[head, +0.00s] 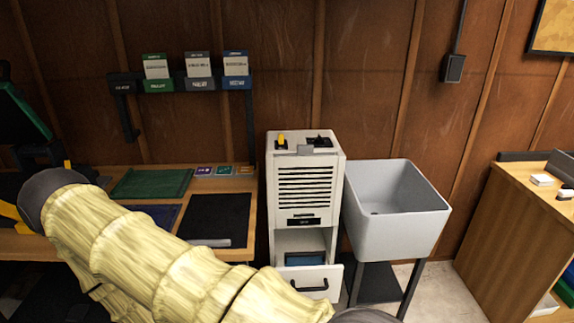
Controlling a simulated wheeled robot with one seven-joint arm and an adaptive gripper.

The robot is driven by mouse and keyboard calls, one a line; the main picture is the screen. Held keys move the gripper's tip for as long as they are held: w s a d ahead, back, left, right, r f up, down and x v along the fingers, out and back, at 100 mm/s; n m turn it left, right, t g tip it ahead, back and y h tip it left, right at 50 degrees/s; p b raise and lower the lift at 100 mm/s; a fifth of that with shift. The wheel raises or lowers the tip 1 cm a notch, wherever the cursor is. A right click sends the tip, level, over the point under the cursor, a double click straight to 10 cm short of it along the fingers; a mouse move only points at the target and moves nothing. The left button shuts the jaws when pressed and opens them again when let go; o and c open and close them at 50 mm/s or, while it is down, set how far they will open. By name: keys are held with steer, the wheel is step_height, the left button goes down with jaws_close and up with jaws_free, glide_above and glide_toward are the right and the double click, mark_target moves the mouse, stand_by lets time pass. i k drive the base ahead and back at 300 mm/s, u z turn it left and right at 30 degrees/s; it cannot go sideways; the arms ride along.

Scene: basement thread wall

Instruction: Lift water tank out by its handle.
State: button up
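A tall pale dehumidifier-like unit (307,192) with a slatted front stands against the wall in the middle of the view. In its lower front is an open bay. The water tank (320,275) sits there, its pale front wall standing forward of the bay, with a dark bluish interior behind it. A black handle (309,287) runs across the tank's front. The tank's lower part is partly hidden by my arm and cut off by the frame edge. My arm crosses the lower left foreground toward the bottom edge. My gripper is out of view.
A grey utility sink (394,208) on dark legs stands directly right of the unit. A workbench with dark and green mats (152,183) is at left. A wooden cabinet (515,235) stands far right. Some bare floor (437,285) shows between sink and cabinet.

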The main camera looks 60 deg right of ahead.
mark_target(312, 258)
steer(key=i, duration=1.45)
steer(key=z, duration=2.75)
